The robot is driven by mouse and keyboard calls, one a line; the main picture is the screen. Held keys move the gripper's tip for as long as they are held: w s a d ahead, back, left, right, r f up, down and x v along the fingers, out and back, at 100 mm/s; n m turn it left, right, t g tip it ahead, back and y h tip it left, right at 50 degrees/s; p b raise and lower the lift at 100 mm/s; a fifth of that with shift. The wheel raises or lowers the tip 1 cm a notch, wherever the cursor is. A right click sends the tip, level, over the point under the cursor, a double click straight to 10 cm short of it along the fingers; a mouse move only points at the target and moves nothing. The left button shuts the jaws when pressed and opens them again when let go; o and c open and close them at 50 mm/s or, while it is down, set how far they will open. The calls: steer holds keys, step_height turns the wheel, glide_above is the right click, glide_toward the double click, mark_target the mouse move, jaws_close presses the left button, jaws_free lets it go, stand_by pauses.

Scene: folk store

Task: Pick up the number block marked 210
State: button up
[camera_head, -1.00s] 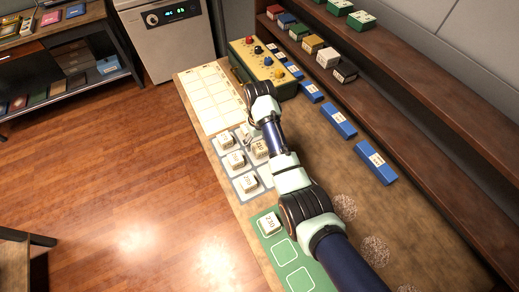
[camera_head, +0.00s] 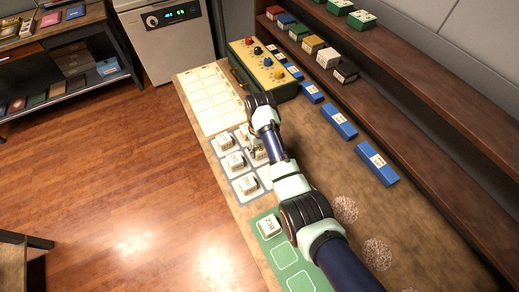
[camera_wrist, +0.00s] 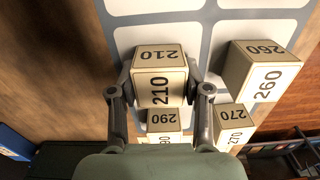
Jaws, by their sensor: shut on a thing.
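The cream number block marked 210 (camera_wrist: 158,92) sits upright between the two fingers of my gripper (camera_wrist: 160,82) in the wrist view. The fingers are shut on its left and right sides, and its front and top numbers show. I cannot tell whether it is clear of the grey-and-white mat (camera_wrist: 207,38) under it. In the head view my gripper (camera_head: 252,146) is low over the mat, and my arm partly hides the blocks there.
Block 290 (camera_wrist: 163,119) is close to block 210. Blocks 260 (camera_wrist: 262,72) and 270 (camera_wrist: 234,120) stand to the right. Block 230 (camera_head: 267,226) is on a green mat (camera_head: 284,255). A control box (camera_head: 265,70) stands beyond my gripper; blue blocks (camera_head: 338,121) line the shelf side.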

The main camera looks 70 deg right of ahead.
step_height(320, 180, up, 20)
steer(key=p, duration=1.2)
